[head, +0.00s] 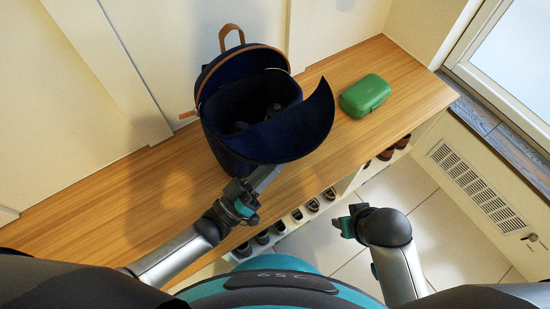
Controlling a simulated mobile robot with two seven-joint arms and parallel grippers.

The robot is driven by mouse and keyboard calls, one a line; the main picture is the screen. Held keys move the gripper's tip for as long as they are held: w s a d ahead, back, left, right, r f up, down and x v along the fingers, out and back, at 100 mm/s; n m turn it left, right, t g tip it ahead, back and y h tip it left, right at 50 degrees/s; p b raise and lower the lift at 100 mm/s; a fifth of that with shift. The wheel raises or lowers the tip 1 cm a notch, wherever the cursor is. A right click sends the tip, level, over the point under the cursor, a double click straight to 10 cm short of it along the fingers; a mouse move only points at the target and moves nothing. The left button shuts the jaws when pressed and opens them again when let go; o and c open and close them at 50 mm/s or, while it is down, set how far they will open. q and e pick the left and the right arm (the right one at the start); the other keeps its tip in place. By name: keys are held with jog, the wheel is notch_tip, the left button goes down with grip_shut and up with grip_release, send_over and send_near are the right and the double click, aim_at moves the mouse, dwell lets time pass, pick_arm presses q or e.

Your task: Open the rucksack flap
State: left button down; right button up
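The dark blue rucksack (222,105) stands upright on the wooden bench top, with a brown loop handle and brown trim. Its top is open and dark rounded shapes show inside. A wide dark blue flap (305,125) hangs out over the front right side, its curved edge standing away from the body. My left gripper (262,178) is just below the flap's lower edge at the bag's front; whether it touches the fabric or is open cannot be told. My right gripper (343,225) is off the bench's front, apart from the rucksack; its fingers are too small to judge.
A green box (365,95) lies on the bench (120,205) right of the rucksack. Shoes (312,205) sit in cubbies under the bench's front edge. A wall is close behind. The bench left of the rucksack is clear, and tiled floor (430,225) is open at right.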

pick_arm(q)
jog(key=c, duration=1)
grip_release()
jog(key=shift+o, duration=0.2)
jog(key=b+v, duration=0.1)
jog(key=v, duration=1.4)
pick_arm(e)
jog(key=shift+w+r+t, duration=0.15)
jog(key=shift+r, duration=0.45)
jog(key=shift+w+r+t, duration=0.1)
jog(key=shift+r+t, duration=0.05)
jog(key=shift+r, duration=0.45)
pick_arm(q)
jog(key=shift+a+f, duration=0.1)
